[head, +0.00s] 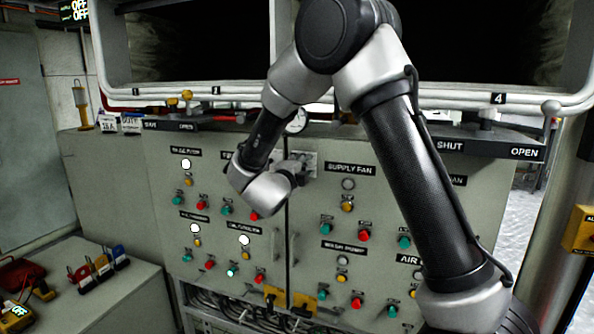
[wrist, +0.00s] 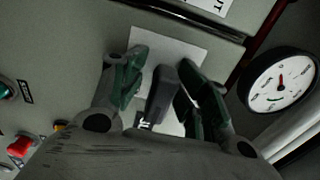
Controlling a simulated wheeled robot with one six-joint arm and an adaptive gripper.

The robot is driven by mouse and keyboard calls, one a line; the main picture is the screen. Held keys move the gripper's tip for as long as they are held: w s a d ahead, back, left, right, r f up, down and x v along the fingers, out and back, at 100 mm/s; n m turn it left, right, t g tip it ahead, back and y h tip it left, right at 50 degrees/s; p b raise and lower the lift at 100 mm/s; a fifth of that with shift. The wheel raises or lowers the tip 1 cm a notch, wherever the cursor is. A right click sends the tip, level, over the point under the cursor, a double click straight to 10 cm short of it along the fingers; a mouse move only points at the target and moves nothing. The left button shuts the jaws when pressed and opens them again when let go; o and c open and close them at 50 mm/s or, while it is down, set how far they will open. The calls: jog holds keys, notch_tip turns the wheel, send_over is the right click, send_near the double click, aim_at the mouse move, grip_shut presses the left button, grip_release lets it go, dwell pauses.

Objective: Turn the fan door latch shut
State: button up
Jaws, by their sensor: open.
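A dark lever-like handle (wrist: 163,92), apparently the fan door latch, stands on a pale plate (wrist: 185,48) in the wrist view. My gripper (wrist: 165,72) is open, with one finger on each side of this handle. A small gap shows beside it on the left; on the right the finger is very close, and I cannot tell whether it touches. In the head view my gripper (head: 303,166) is at the upper middle of the grey cabinet front (head: 215,285), near the seam between its doors. My wrist hides most of the latch there.
A round gauge (wrist: 280,80) is close on the right in the wrist view. Coloured buttons and lamps (head: 365,235) cover both door fronts. A ledge with SHUT and OPEN labels (head: 524,152) runs above. A side bench (head: 95,285) holds tagged padlocks at left.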

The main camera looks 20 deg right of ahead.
jog(key=o, duration=0.6)
jog(key=shift+x, duration=0.95)
jog(key=shift+c, duration=0.2)
jog(key=shift+r, duration=0.1)
jog(key=shift+c, duration=0.2)
jog(key=shift+c, duration=0.2)
jog(key=shift+s+a, duration=0.3)
jog(key=shift+s, duration=0.1)
jog(key=c, duration=0.4)
jog(key=shift+v, duration=1.35)
jog(key=shift+c, duration=0.4)
grip_shut()
jog(key=shift+o, duration=1)
grip_release()
